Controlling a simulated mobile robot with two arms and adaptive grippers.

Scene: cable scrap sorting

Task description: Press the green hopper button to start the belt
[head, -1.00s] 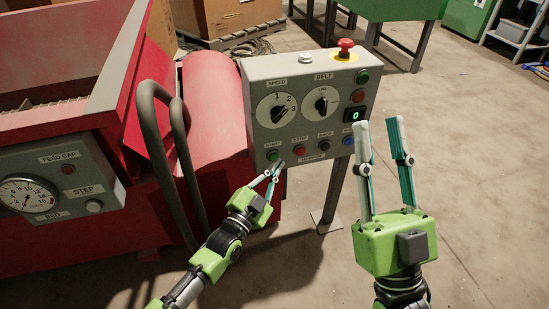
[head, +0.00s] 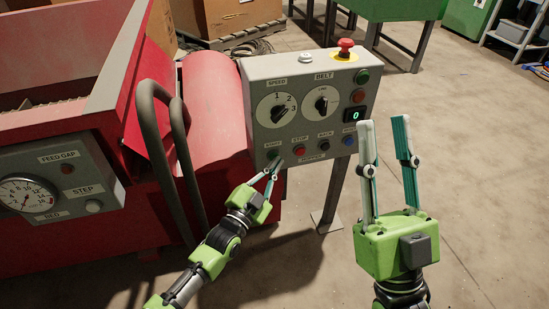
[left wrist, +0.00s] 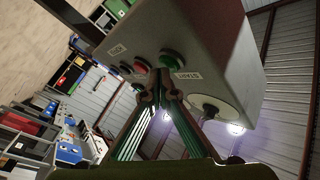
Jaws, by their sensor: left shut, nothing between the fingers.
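The grey control box (head: 290,120) stands on a post beside the red machine. Its green button (head: 272,154) is at the left end of the lower button row, by a START label. It also shows as a green dome in the left wrist view (left wrist: 172,58). My left gripper (head: 274,166) is shut and empty, its tips at the lower front of the box right by this button. I cannot tell whether they touch it. The tips also show near the button in the left wrist view (left wrist: 160,78). My right gripper (head: 384,120) is open and empty, right of the box.
A red STOP button (head: 299,151) sits just right of the green one. Another green button (head: 362,76) is higher up, and a red emergency knob (head: 346,45) tops the box. A curved grey rail (head: 160,130) stands left of my left arm.

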